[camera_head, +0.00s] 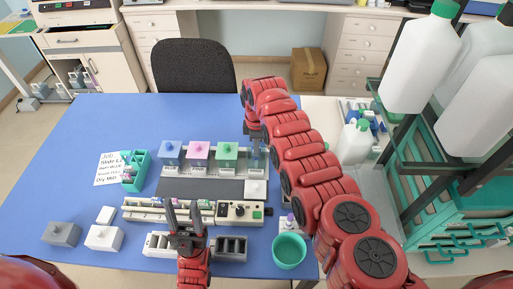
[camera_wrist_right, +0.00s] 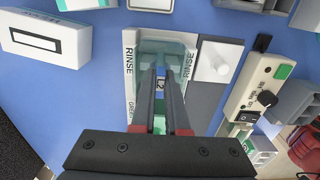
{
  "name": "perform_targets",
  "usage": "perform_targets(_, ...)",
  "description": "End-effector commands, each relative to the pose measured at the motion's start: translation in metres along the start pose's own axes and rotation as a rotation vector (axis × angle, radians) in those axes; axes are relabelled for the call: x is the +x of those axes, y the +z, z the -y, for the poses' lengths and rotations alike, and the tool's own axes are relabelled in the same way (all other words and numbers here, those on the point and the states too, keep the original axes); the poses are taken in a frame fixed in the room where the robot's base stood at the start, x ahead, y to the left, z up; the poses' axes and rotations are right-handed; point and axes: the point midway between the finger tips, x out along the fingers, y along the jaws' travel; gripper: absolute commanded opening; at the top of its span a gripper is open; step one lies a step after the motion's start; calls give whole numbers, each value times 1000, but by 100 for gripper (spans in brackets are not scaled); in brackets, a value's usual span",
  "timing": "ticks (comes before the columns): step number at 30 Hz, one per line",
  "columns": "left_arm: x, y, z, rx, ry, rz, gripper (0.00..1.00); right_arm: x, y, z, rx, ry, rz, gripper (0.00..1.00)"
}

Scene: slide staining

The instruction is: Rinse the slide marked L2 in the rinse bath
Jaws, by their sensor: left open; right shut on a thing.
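The rinse bath (camera_wrist_right: 182,46) is a clear, greenish container on a white plate printed RINSE in the right wrist view. In the head view the bath (camera_head: 258,158) stands at the right end of the row of baths. My right gripper (camera_wrist_right: 160,76) is shut over the bath, pointing down into it. A small pale square with a dark mark (camera_wrist_right: 160,84) shows between its fingers, seemingly the label end of a slide; I cannot read it. The rest of the slide is hidden. My left gripper (camera_head: 184,211) is open and empty above the slide rack (camera_head: 145,204).
Lidded blue (camera_head: 171,152), pink (camera_head: 198,152) and green (camera_head: 227,152) baths stand left of the rinse bath. A white lid (camera_head: 255,188) lies in front of it. A control box (camera_head: 240,211), teal bowl (camera_head: 289,250) and green rack (camera_head: 136,170) stand around.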

Motion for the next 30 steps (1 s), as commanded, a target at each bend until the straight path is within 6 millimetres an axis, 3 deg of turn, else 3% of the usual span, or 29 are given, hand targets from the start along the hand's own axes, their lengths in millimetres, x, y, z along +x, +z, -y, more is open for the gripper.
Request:
perform_targets(17,2,0,0,0,0,0,50,-3,0,0,0,1,0,0)
perform_targets(30,32,-5,2,0,0,0,50,-55,0,-1,0,4,-1,0)
